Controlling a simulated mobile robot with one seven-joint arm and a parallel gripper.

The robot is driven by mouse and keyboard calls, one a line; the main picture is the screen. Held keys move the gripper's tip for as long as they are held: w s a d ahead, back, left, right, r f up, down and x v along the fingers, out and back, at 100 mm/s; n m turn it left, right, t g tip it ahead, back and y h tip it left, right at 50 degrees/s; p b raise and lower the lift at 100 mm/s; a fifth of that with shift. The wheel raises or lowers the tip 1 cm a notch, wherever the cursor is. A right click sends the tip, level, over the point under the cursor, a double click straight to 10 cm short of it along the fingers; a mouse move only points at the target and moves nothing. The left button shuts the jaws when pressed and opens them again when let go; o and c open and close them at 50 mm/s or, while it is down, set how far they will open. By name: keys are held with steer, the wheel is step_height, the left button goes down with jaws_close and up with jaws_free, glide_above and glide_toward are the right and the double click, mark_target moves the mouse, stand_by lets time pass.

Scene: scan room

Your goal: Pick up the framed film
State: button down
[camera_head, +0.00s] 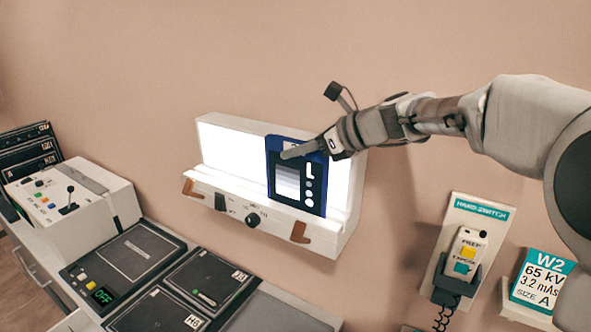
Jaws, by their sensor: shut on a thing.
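The framed film (314,187) has a dark blue frame with a grey film area and white marks including an "L". It stands upright in front of the lit white panel of the lightbox (230,150) on the wall, towards its right side. My gripper (300,150) reaches in from the right and is shut on the film's top edge. One finger lies across the film's upper front. The finger behind the film is hidden. I cannot tell whether the film's lower edge touches the lightbox ledge.
A white control box (95,205) with a joystick stands at the left. Dark flat cassettes (205,275) lie on the counter below the lightbox. A hand switch (465,255) hangs in a wall holder, with a W2 card (541,280) to its right.

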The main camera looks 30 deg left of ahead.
steer(key=shift+r, duration=0.15)
step_height(320, 180, up, 18)
steer(key=p, duration=0.2)
steer(key=shift+p, duration=0.35)
step_height(320, 180, up, 9)
steer(key=p, duration=0.5)
stand_by(0.5)
stand_by(0.4)
